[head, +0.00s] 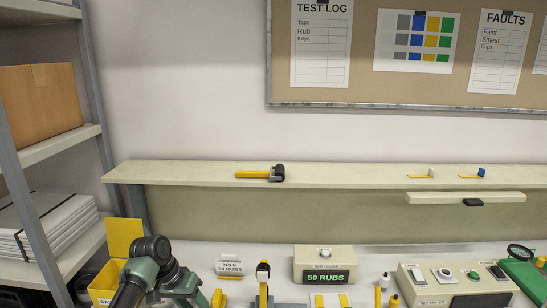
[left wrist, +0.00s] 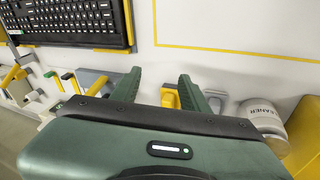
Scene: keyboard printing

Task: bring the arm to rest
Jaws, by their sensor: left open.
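In the left wrist view my left gripper (left wrist: 160,88) has its two green fingers apart, with no object visibly held between them. A yellow-handled item (left wrist: 169,98) shows beyond the gap; I cannot tell how far below the fingers it is. In the head view my left arm (head: 150,260) is low at the bottom left, in front of the bench's left end. Its fingers are not clear there. My right gripper is in neither view.
A black keyboard (left wrist: 70,22), a tin (left wrist: 262,115) and several tools surround the left gripper. A yellow box (head: 105,283) stands beside my arm. A counter reading 50 RUBS (head: 325,264) and a control box (head: 455,285) stand farther right, below a shelf (head: 350,176).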

